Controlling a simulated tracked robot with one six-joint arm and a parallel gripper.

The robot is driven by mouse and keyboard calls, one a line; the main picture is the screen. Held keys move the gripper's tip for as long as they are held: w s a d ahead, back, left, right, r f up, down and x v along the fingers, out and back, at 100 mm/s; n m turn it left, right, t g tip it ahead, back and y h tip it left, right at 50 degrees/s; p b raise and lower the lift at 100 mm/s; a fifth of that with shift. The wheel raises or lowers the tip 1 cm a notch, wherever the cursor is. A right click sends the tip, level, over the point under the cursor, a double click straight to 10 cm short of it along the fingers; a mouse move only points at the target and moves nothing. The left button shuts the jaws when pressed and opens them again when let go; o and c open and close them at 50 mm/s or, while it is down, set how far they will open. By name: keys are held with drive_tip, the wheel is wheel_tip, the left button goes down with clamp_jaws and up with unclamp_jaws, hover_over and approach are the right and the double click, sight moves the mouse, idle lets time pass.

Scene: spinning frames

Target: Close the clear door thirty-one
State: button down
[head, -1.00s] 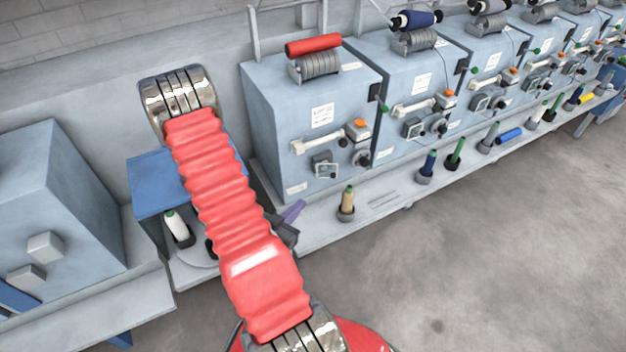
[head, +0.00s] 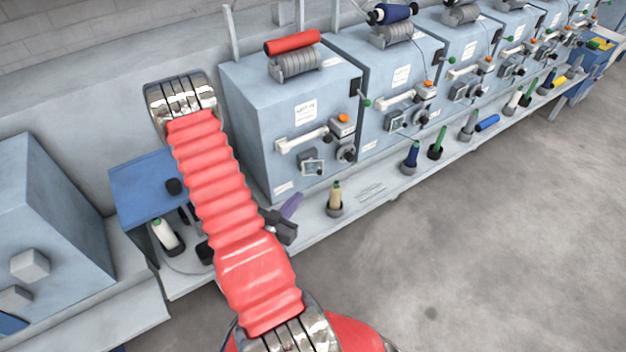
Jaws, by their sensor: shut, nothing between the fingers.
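No clear door can be made out in the head view, and I cannot read a number thirty-one on any label. My red arm crosses the left middle and hides part of the blue unit and the side of the nearest grey-blue spinning unit (head: 292,115). My gripper (head: 283,228) shows as a small dark shape just right of the arm, low beside the nearest unit's front corner. It is shut and empty. A purple bobbin (head: 291,206) shows right behind it; whether they touch I cannot tell.
A blue-topped unit (head: 140,185) with a white bobbin (head: 164,233) stands left of my arm. A grey box (head: 45,220) is at far left. A shelf (head: 365,192) with a tan bobbin (head: 335,198) runs along the units. The floor (head: 480,240) at right is clear.

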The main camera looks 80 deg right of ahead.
sight(318, 174)
drive_tip(key=x, duration=1.1)
drive_tip(key=shift+s+d, duration=0.15)
drive_tip(key=shift+d, duration=0.1)
